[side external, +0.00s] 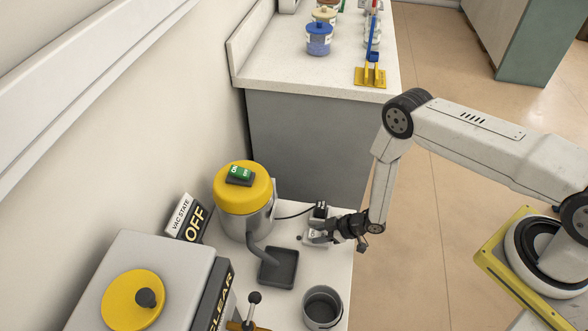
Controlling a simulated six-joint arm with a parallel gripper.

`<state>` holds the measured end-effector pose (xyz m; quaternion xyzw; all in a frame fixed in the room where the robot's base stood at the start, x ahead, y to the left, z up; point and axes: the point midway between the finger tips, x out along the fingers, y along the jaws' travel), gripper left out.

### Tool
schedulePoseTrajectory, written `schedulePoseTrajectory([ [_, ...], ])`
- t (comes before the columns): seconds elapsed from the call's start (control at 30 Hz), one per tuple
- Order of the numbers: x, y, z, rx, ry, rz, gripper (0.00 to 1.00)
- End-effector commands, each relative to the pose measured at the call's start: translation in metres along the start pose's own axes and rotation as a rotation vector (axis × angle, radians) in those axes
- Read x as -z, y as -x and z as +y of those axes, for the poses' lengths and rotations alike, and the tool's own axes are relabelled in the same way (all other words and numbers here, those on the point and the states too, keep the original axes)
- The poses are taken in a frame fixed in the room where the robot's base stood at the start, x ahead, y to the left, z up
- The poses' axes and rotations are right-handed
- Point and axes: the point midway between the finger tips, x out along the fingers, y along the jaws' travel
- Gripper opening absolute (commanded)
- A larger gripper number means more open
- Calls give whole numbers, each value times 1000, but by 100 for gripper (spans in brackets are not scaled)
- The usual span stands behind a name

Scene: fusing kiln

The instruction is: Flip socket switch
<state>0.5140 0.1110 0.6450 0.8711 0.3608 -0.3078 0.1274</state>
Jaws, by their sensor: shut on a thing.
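A white socket (313,241) lies on the white worktop, with a black plug (320,209) at its far end and a dark cable running left from it. My gripper (320,231) is low over the socket, reaching in from the right, with its fingers at the switch area. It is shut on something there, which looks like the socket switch. The fingers hide most of the switch, so its position cannot be told.
A yellow-topped vacuum canister (243,198) with a green switch stands left, beside an "OFF" sign (189,221). A dark square nozzle (278,268), a grey cup (323,307) and a black-knobbed lever (252,302) are nearer. The worktop's right edge is close to my gripper.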

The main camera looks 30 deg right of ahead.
Motion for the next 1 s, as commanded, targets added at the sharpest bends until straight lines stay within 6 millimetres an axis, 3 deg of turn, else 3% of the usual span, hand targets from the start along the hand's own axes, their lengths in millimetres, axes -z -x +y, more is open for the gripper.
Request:
schedulePoseTrajectory([
  [0.37,1,0,0,0,1,8,0],
  [0.4,1,0,0,0,1,8,57],
  [0.47,1,0,0,0,1,8,76],
  [0.5,1,0,0,0,1,7,79],
  [1.0,0,6,0,-1,-1,5,79],
])
